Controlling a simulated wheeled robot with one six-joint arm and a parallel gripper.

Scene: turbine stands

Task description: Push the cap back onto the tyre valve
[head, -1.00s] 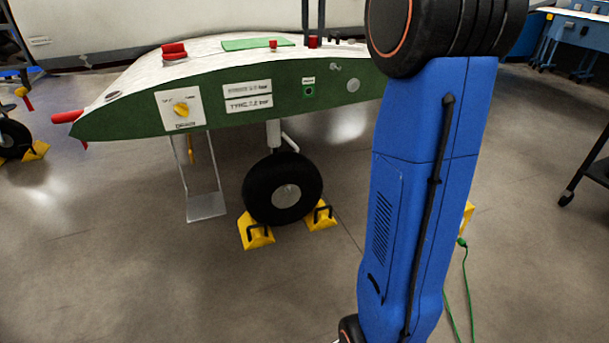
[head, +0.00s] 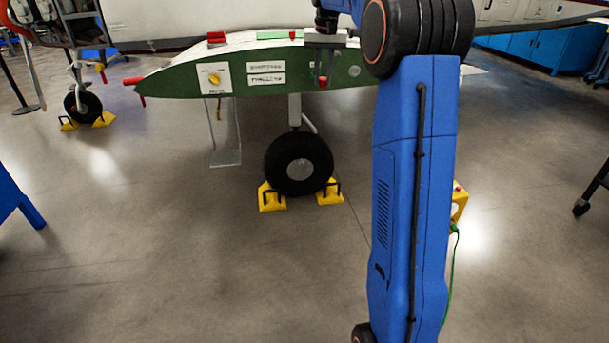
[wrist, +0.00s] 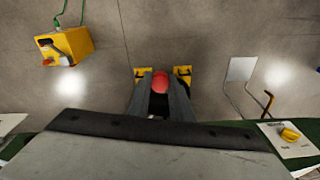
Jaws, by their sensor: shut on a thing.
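The black tyre (head: 298,143) stands on the floor under the green wing panel, with a pale hub (head: 299,169). Its valve is too small to make out. My gripper (head: 322,72) is in front of the panel, above and slightly right of the tyre, well clear of it. In the wrist view my gripper (wrist: 160,84) is shut on a small red thing, seemingly the cap (wrist: 160,82), between its fingertips. The red piece also shows at the fingers in the head view (head: 322,82). Part of the dark tyre (wrist: 158,105) shows behind the fingers.
Yellow chocks (head: 272,197) flank the tyre. The panel has a yellow knob (head: 214,79). A yellow box (wrist: 65,46) with a green cable stands on the floor, partly behind my arm in the head view. The floor in front is open.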

